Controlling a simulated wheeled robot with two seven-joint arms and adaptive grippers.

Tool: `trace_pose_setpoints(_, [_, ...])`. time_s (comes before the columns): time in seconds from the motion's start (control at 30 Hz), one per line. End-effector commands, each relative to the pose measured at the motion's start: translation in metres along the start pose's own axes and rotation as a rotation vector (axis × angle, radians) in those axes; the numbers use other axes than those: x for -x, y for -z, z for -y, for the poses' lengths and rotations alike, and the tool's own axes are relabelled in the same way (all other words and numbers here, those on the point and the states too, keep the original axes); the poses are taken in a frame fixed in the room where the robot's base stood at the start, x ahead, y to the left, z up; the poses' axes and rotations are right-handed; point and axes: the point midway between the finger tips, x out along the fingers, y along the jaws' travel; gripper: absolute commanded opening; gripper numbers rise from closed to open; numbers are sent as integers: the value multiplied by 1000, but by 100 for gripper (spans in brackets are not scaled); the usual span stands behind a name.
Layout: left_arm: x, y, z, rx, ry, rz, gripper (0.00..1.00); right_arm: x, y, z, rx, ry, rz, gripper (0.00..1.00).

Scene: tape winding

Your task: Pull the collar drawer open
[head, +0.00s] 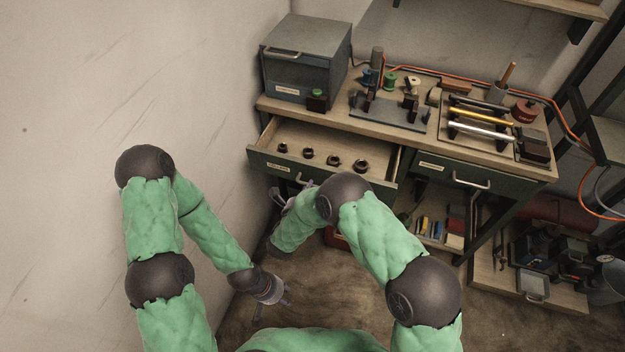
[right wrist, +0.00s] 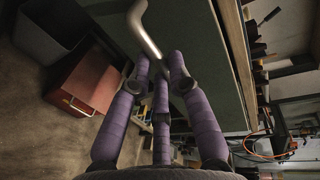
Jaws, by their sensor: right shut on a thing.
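The collar drawer (head: 262,157) sits in the left part of the workbench and stands pulled out. Several dark ring-shaped collars (head: 308,153) stand in a row on its pale bottom. My right gripper (right wrist: 162,62) is shut on the drawer's metal handle (right wrist: 143,25), which shows between its purple fingers in the right wrist view. In the head view my right arm partly hides the handle and that gripper. My left gripper (head: 284,297) hangs low and away from the bench, near the floor; its fingers are too small and dark to judge.
A grey cabinet (head: 310,50) stands on the bench (head: 385,128) above the drawer. A closed drawer (head: 460,174) is to the right. A red box (right wrist: 87,86) stands below. The wall (head: 90,80) is close on the left.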

Motion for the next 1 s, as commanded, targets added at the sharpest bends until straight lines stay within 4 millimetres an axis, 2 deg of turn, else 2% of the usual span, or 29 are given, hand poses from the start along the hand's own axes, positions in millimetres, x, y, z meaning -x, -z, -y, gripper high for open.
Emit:
trace_pose_setpoints(0.03, [2, 0, -1, 0, 0, 0, 40, 12, 1, -10, 12, -17, 7, 0])
trace_pose_setpoints(0.1, [2, 0, -1, 0, 0, 0, 40, 17, 2, -12, 12, -18, 4, 0])
trace_pose_setpoints(0.37, [2, 0, 0, 0, 0, 0, 40, 17, 3, -14, 12, -20, 3, 0])
trace_pose_setpoints(0.4, [2, 0, 0, 0, 0, 0, 40, 17, 3, -14, 13, -20, 2, 30])
trace_pose_setpoints(0.47, [2, 0, 0, 0, 0, 0, 40, 17, 3, -14, 12, -19, 2, 44])
trace_pose_setpoints(0.77, [2, 0, -1, 0, 0, 0, 40, 16, 1, -8, 6, -10, 2, 44])
trace_pose_setpoints(0.87, [2, 0, -1, 0, 0, 0, 40, 17, 1, -1, 5, -8, 2, 44])
trace_pose_setpoints(1.0, [2, 0, -1, 0, 0, 0, 40, 21, 0, 19, 3, -6, 3, 44])
